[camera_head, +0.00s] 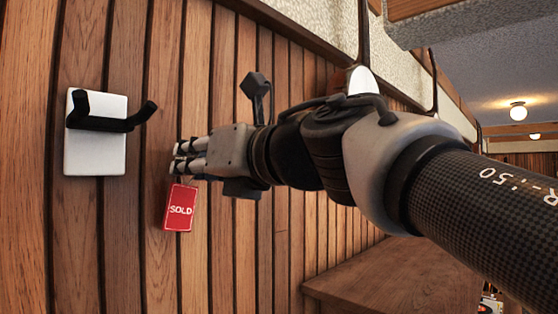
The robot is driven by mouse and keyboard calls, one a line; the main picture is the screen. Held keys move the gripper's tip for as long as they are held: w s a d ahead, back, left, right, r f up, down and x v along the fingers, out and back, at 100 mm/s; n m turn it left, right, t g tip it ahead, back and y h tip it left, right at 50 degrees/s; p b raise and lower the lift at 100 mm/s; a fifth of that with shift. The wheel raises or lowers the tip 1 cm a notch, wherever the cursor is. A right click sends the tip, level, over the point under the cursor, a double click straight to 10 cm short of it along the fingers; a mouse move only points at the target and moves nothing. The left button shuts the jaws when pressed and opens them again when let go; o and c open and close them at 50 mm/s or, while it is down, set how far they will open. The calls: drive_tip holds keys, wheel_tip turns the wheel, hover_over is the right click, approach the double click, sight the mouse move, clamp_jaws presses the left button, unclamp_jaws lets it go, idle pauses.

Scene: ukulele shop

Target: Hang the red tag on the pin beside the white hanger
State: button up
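The red tag (179,208) with white "SOLD" lettering hangs just below my fingertips, slightly tilted, in front of the wood-slat wall. My gripper (176,159) reaches in from the right. Its fingers are close together and look shut on the top of the tag, though the exact grip is too small to see clearly. The white hanger (95,158) is a white plate with a black two-pronged yoke, fixed to the wall left of my gripper. The pin cannot be made out; my fingers may hide it.
The wooden wall (130,250) is bare between the hanger and the tag. A brown wooden surface (400,275) stands at the lower right. A grey overhang (440,20) is at the upper right. My arm covers much of the right side.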

idle(0.3)
drive_tip(key=o, duration=0.9)
drive_tip(key=shift+o, duration=0.2)
